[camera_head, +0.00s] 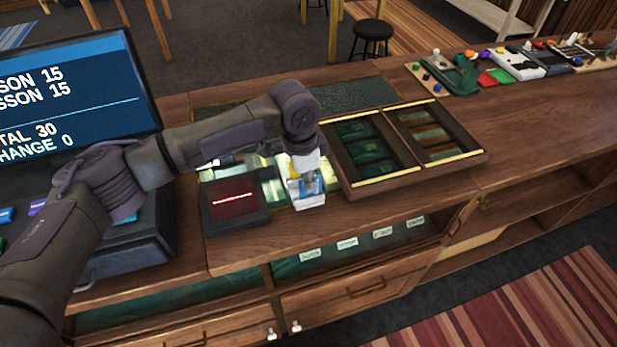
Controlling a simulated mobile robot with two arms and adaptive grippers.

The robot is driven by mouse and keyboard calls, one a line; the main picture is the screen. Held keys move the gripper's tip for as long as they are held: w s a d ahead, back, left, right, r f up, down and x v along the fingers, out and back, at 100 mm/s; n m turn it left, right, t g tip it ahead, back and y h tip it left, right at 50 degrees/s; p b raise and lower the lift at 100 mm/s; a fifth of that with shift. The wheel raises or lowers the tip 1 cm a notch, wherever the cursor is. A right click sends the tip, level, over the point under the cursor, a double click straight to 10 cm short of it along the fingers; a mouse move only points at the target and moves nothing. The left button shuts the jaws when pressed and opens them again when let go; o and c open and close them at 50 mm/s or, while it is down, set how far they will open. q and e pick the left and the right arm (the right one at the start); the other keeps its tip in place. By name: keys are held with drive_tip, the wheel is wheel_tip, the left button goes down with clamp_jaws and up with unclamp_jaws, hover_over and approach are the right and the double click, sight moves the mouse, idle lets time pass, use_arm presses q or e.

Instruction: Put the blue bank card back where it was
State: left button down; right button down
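My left gripper (308,181) points down over the wooden counter, between the dark pad with a red glowing panel and the tray box. A small blue patch (312,187), which looks like the blue bank card, shows at its fingertips, with a white piece just below. The gripper hides much of it, and I cannot tell whether the fingers are closed on it or whether it touches the counter. My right gripper is not in view.
The red-panel pad (233,201) sits left of the gripper, and a register screen (70,95) stands farther left. An open compartment box (343,160) is close on the right. Pedals (516,64) line the back right. The right of the counter (540,118) is clear.

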use_arm(q)
drive_tip(key=c, duration=1.3)
unclamp_jaws()
drive_tip(key=shift+f, duration=0.1)
drive_tip(key=shift+r, duration=0.25)
drive_tip(key=r+b, duration=0.1)
drive_tip(key=r, duration=0.3)
drive_tip(key=a+r+b, duration=0.1)
drive_tip(key=r, duration=0.3)
drive_tip(key=r+b, duration=0.1)
drive_tip(key=r, duration=0.2)
drive_tip(key=shift+s+a+r, duration=0.2)
drive_tip(key=shift+r, duration=0.2)
drive_tip(key=shift+f, duration=0.1)
